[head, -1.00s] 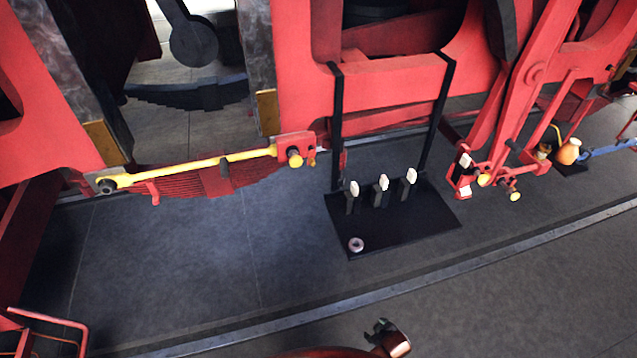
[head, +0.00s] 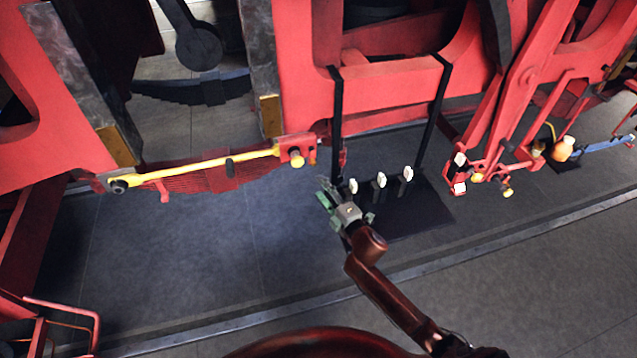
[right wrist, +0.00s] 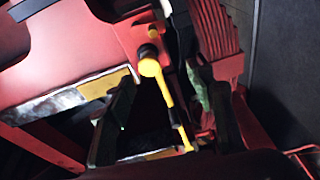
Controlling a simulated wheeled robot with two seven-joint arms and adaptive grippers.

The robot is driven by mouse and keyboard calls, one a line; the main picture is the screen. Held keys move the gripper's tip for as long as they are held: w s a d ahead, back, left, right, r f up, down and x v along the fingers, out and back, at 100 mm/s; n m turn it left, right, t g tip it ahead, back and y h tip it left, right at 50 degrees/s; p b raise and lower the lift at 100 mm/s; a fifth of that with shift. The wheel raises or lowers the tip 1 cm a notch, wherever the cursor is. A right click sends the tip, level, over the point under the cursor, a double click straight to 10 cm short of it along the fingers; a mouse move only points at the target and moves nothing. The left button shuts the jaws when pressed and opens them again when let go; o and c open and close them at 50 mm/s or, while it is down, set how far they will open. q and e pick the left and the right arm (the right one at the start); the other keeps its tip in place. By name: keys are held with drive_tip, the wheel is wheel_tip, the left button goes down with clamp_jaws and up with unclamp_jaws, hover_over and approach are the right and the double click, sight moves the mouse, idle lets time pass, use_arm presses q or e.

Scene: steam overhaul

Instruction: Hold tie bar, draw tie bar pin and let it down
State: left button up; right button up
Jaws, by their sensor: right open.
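The yellow tie bar (head: 200,164) runs slantwise below the red frame at the left of the head view; it also shows in the right wrist view (right wrist: 166,94). The yellow-headed tie bar pin (head: 297,161) sits in the red bracket at the bar's right end; I take the large yellow knob in the right wrist view (right wrist: 149,67) to be its head. My right gripper (head: 328,194) is open and empty, below and right of the pin, apart from it. In the right wrist view the pin and bar appear between its dark fingers. My left gripper is not in view.
A black hanging tray (head: 430,205) with white-topped posts (head: 381,181) is just right of my right gripper, partly hidden by it. Red linkage (head: 500,130) and an orange jug (head: 563,149) are farther right. Floor below the tie bar is clear.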

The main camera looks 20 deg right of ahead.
use_arm(q)
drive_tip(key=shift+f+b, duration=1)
drive_tip(key=shift+b, duration=0.05)
use_arm(e)
drive_tip(key=w+a+r+n, duration=0.1)
drive_tip(key=w+a+r, duration=0.1)
drive_tip(key=w, duration=0.4)
drive_tip(key=shift+a+y, duration=0.3)
drive_tip(key=shift+a, duration=0.25)
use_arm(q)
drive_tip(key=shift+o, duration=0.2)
use_arm(e)
drive_tip(key=shift+w+r, duration=0.1)
